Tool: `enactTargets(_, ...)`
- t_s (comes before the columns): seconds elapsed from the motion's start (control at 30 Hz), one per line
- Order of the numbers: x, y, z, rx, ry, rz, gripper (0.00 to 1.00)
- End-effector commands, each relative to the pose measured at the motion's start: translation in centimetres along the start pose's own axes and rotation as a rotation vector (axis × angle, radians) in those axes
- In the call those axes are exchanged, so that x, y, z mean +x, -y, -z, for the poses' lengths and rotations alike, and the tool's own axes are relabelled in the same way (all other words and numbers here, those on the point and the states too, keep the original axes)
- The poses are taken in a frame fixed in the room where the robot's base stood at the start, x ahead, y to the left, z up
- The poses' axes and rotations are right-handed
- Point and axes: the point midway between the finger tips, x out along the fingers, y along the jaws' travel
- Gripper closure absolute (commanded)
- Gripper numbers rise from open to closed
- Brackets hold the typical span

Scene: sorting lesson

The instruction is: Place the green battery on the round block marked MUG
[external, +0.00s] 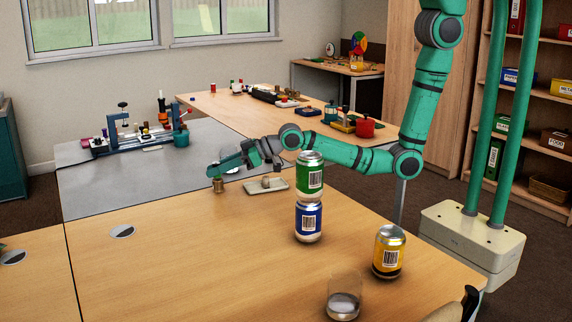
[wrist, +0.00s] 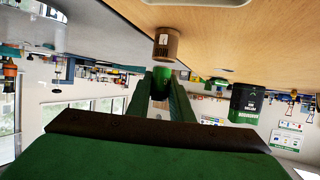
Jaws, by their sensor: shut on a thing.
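My gripper (wrist: 161,84) is shut on the green battery (wrist: 160,76), which shows as a small dark green cylinder between the fingertips in the wrist view. A brown round block (wrist: 167,44) with a small pale label stands on the table just beyond the fingertips; the label is too small to read. The battery's end looks very near the block, but I cannot tell whether they touch. In the external view, my gripper (external: 219,172) is low over the far part of the table, right at the round block (external: 218,186). The battery cannot be made out there.
A pale tray (external: 252,190) with a small object lies right of the gripper. A green can (external: 309,172) stands on a blue can (external: 308,222). A yellow can (external: 388,252) and a glass (external: 343,302) stand nearer. The wooden table left of them is clear.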

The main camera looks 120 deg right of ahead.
Motion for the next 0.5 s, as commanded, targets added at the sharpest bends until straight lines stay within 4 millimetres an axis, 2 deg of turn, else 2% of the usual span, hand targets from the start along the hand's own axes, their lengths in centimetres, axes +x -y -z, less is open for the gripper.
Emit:
enactTargets(0.07, 0.23, 0.0, -0.59, 0.0, 0.001, 0.0, 1.0)
enactTargets(0.4, 0.32, 0.03, -0.77, 0.0, -0.001, 0.001, 1.0)
enactTargets(0.43, 0.34, 0.03, -0.8, 0.0, -0.001, 0.0, 0.78)
enactTargets(0.5, 0.32, 0.03, -0.76, 0.0, -0.001, 0.0, 0.62)
